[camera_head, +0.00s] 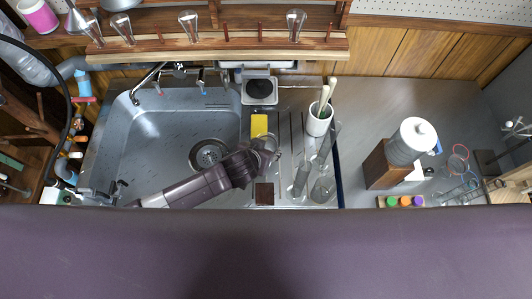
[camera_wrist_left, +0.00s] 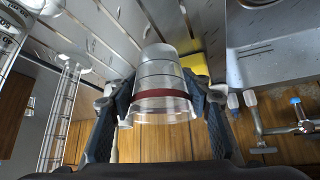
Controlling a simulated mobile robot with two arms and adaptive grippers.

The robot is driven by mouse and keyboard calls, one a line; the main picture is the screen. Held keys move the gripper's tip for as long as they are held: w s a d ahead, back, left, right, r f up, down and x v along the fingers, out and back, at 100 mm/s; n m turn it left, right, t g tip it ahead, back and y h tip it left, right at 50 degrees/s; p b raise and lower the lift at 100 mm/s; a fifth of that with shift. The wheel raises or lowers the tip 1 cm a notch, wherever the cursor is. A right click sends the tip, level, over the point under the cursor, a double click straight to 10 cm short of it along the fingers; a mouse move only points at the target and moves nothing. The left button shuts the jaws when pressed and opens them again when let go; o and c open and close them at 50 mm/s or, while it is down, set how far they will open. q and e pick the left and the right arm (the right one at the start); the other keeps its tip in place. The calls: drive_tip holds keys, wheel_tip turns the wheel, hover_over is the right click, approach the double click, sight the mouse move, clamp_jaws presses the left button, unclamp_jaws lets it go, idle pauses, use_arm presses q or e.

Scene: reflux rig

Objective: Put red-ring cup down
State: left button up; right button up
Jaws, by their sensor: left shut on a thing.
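The red-ring cup (camera_wrist_left: 161,88) is a clear cup with a dark red band near its wider end, in the left wrist view. My left gripper (camera_wrist_left: 161,98) is shut on it, with one dark finger on each side. In the head view my left gripper (camera_head: 265,152) reaches over the right edge of the sink to the ribbed drainboard (camera_head: 284,187); the cup is small and partly hidden there. I cannot tell whether the cup touches the drainboard. My right gripper is not in view.
A yellow sponge (camera_head: 259,125) lies just behind the gripper. A white pot with sticks (camera_head: 320,120), a clear flask (camera_head: 323,189) and other glassware stand to the right. A brown block (camera_head: 264,194) lies in front. The sink basin (camera_head: 160,137) is on the left.

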use_arm(q)
drive_tip(key=shift+f, duration=2.15)
drive_tip(key=shift+f, duration=0.15)
drive_tip(key=o, duration=1.1)
drive_tip(key=shift+o, duration=0.2)
